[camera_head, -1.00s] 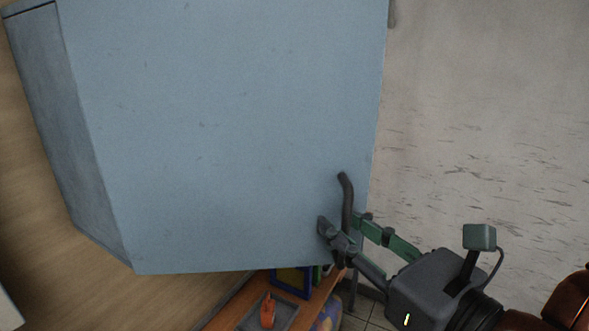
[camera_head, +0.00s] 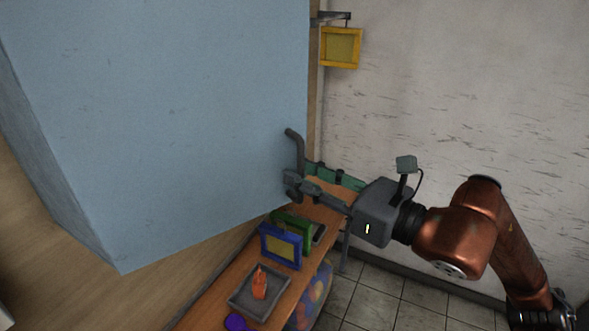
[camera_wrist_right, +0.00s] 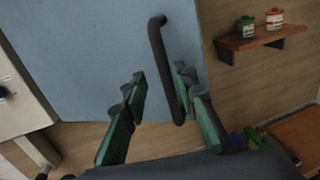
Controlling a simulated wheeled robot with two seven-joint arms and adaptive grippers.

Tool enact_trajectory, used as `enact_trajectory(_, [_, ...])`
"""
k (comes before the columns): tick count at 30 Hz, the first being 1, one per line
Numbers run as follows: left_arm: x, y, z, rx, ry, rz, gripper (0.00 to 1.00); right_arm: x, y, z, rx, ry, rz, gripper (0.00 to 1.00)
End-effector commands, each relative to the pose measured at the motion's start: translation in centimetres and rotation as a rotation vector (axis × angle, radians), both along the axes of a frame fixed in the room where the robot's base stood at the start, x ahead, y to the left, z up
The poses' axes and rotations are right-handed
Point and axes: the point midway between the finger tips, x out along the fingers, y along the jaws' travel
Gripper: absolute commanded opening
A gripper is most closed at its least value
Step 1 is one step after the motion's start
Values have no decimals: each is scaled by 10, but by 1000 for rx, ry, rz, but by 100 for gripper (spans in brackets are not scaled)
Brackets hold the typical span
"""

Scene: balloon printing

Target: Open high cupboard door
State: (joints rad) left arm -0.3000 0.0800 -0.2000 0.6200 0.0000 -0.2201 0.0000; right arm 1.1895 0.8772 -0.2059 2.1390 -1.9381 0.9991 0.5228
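The high cupboard's blue-grey door (camera_head: 170,110) fills the upper left of the head view and looks shut. Its dark bar handle (camera_head: 297,148) is at the door's lower right and also shows in the right wrist view (camera_wrist_right: 159,50). My right gripper (camera_head: 301,177) is at the handle's lower part. In the right wrist view its green-padded fingers (camera_wrist_right: 160,88) stand apart, open, with the handle between them and nearer the right finger. Whether a finger touches the handle is unclear. My left gripper is not in view.
Below the cupboard is a wooden shelf (camera_head: 202,306) with a blue frame (camera_head: 281,247), a green frame (camera_head: 292,226) and a grey tray (camera_head: 241,302) holding an orange object. A yellow frame (camera_head: 341,48) hangs on the right wall. A small bottle shelf (camera_wrist_right: 262,38) shows in the wrist view.

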Motion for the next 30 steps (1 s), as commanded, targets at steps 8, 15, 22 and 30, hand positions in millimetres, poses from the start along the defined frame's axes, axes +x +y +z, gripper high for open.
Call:
enact_trajectory(8, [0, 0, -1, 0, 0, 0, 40, 0, 1, 0, 0, 0, 2, 27])
enact_trajectory(15, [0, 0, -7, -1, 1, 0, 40, -9, -11, -2, 1, 1, 1, 27])
enact_trajectory(22, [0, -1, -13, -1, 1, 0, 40, -19, -22, -2, -1, 1, 2, 27])
enact_trajectory(30, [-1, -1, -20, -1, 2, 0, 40, -30, -37, -1, 1, -1, 1, 27])
